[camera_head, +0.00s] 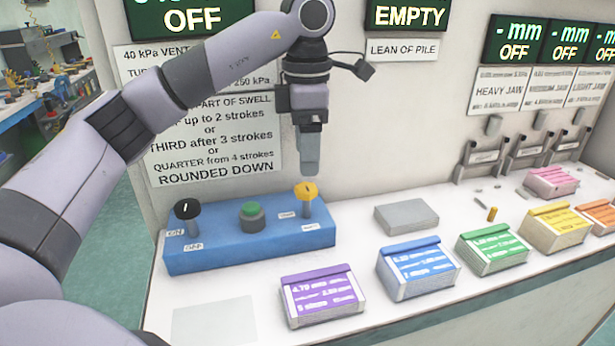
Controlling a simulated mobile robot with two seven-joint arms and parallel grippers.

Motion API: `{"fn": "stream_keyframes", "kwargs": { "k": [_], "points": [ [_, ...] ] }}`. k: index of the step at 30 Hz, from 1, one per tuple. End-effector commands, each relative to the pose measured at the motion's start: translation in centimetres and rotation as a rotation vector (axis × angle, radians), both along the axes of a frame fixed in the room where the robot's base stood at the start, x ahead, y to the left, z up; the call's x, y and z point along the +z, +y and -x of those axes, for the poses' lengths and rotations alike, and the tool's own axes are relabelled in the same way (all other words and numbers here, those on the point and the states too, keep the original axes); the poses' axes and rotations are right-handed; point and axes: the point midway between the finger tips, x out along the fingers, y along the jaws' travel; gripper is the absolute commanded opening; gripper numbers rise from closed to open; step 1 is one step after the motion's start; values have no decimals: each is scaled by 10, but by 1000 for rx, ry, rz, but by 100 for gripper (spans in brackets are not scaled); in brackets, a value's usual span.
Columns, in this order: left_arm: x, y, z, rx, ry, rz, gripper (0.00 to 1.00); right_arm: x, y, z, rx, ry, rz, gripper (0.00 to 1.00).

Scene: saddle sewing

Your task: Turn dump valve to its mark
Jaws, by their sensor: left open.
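A blue control box (232,253) stands on the white counter. On its right end is a yellow knob (306,191) with a dark pointer mark, on a dark stem; small labels beside it are too blurred to read surely. On its left end is a black knob (187,209) with a white mark and labels ON and OFF. A green button (251,214) sits between them. My left gripper (309,172) points down just above the yellow knob. It is open, seen nearly edge-on, and whether it touches the knob is unclear. My right gripper is not in view.
Purple (322,295), blue (416,268), green (490,248) and other coloured card stacks line the counter. A grey block (406,216) lies behind them. The wall behind holds printed signs, dark displays and several levers at right. A pale flat square (214,322) lies in front of the box.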

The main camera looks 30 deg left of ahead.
Motion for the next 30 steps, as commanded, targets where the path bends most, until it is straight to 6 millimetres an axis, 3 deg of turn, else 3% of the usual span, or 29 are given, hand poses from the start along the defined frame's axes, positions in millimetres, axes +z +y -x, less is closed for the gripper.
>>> {"fn": "stream_keyframes", "kwargs": {
  "k": [6,12,23,28,30],
  "points": [
    [-35,0,1,1,4,0,70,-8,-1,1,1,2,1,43],
    [-57,0,1,0,2,1,70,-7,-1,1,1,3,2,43],
    [-62,0,0,1,0,1,70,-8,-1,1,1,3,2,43],
    [-62,0,0,0,0,1,14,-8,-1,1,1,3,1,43],
    [-62,0,0,0,0,1,13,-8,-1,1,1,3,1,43]
  ]
}}
